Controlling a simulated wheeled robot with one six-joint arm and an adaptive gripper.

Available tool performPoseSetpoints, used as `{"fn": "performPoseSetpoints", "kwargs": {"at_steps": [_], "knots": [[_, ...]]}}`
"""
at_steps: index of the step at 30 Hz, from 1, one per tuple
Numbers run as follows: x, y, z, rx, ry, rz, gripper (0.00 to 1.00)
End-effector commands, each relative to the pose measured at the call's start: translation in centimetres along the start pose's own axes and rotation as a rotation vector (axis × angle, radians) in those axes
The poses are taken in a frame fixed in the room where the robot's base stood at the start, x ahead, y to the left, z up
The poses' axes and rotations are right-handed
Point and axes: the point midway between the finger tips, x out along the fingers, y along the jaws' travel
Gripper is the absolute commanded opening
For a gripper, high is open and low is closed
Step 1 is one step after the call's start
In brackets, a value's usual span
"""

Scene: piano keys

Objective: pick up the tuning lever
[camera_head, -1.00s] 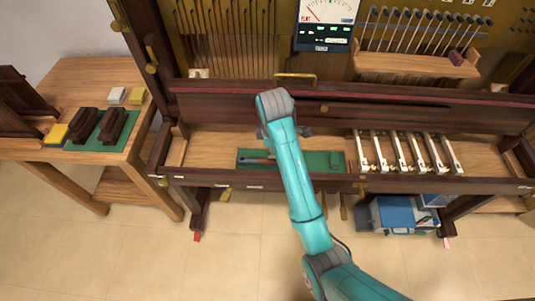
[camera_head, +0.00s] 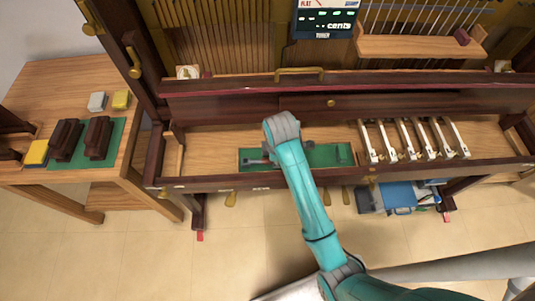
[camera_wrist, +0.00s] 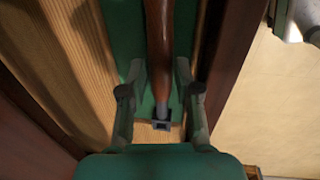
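The tuning lever has a reddish-brown wooden handle (camera_wrist: 160,40) and a grey metal socket end. It lies along a green mat (camera_wrist: 125,30) in the wrist view. My gripper (camera_wrist: 160,76) is open, with one finger on each side of the lever. Green shows between the lever and each finger, so neither finger appears to press on it. In the head view, my arm covers the middle of the green mat (camera_head: 330,154) and hides most of the lever and my gripper.
The mat lies in a wooden tray (camera_head: 210,150) with a dark front rail. Several pale piano keys (camera_head: 408,140) stand to its right. A dark fallboard (camera_head: 400,106) rises behind. A side table (camera_head: 60,85) at left holds dark blocks (camera_head: 98,137).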

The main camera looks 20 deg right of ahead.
Motion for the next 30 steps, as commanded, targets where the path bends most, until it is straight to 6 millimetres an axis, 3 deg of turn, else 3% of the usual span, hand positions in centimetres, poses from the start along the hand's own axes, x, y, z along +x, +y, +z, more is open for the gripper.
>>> {"fn": "performPoseSetpoints", "kwargs": {"at_steps": [3, 11, 15, 16, 30], "knots": [[1.00, -0.73, 0.57, 0.000, 0.000, -0.001, 0.32], [1.22, -0.86, 0.68, -0.001, 0.000, -0.001, 0.32], [1.21, -0.84, 0.68, -0.001, 0.000, -0.001, 0.02], [1.21, -0.84, 0.67, -0.001, 0.000, -0.001, 0.00], [0.38, -0.16, 0.24, -0.001, 0.001, 0.004, 0.00]]}}
